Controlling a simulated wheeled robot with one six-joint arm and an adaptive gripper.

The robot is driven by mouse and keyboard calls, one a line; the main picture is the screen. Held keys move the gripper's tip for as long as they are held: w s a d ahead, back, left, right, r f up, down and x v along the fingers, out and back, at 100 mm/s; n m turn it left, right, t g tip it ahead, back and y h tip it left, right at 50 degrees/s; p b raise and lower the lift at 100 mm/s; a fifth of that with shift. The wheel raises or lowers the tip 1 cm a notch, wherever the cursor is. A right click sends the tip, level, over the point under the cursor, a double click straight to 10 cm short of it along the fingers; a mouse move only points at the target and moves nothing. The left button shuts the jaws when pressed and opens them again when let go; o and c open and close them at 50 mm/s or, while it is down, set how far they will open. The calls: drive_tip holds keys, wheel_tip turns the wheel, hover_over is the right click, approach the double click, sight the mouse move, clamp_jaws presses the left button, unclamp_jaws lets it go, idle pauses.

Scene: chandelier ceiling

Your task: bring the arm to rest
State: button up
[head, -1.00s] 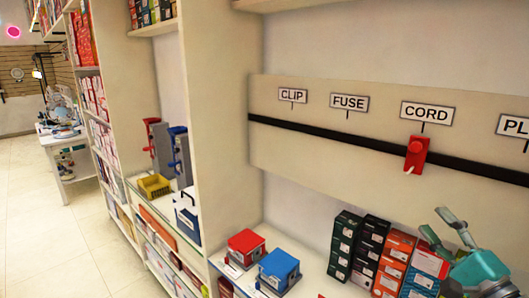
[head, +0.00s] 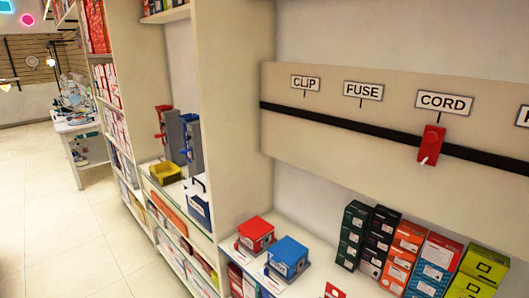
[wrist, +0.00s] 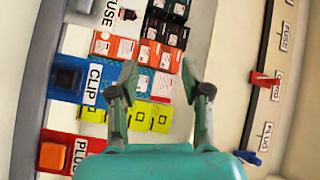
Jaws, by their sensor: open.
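My gripper (wrist: 160,82) shows in the wrist view with its two fingers spread apart and nothing between them. It hangs in front of the shelf with the coloured boxes, out of the head view. A red piece (head: 431,145) hangs on the black rail (head: 350,133) under the CORD label; it also shows in the wrist view (wrist: 262,80). A blue piece (wrist: 247,157) is by the PLUG label at the rail in the wrist view.
A red bin (head: 255,234) and a blue bin (head: 288,257) stand on the shelf; in the wrist view the red one (wrist: 62,150) bears PLUG, the blue one (wrist: 70,78) CLIP. Stacked boxes (head: 410,250) stand to their right. The floor (head: 70,225) at left is clear.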

drive_tip(key=s+a+f+n+g, duration=0.1)
drive_tip(key=s+a+f+n, duration=0.25)
drive_tip(key=s, duration=0.35)
drive_tip(key=s+a+f+n+g, duration=0.1)
drive_tip(key=s+a+f+n, duration=0.25)
drive_tip(key=s, duration=0.45)
drive_tip(key=s+a+n+g+y, duration=0.1)
drive_tip(key=s+a+n+y, duration=0.1)
drive_tip(key=s+n, duration=0.6)
drive_tip(key=s+a, duration=0.1)
drive_tip(key=s, duration=0.5)
drive_tip(key=shift+s+a+n, duration=0.2)
drive_tip(key=shift+s+n, duration=0.05)
drive_tip(key=shift+n, duration=0.05)
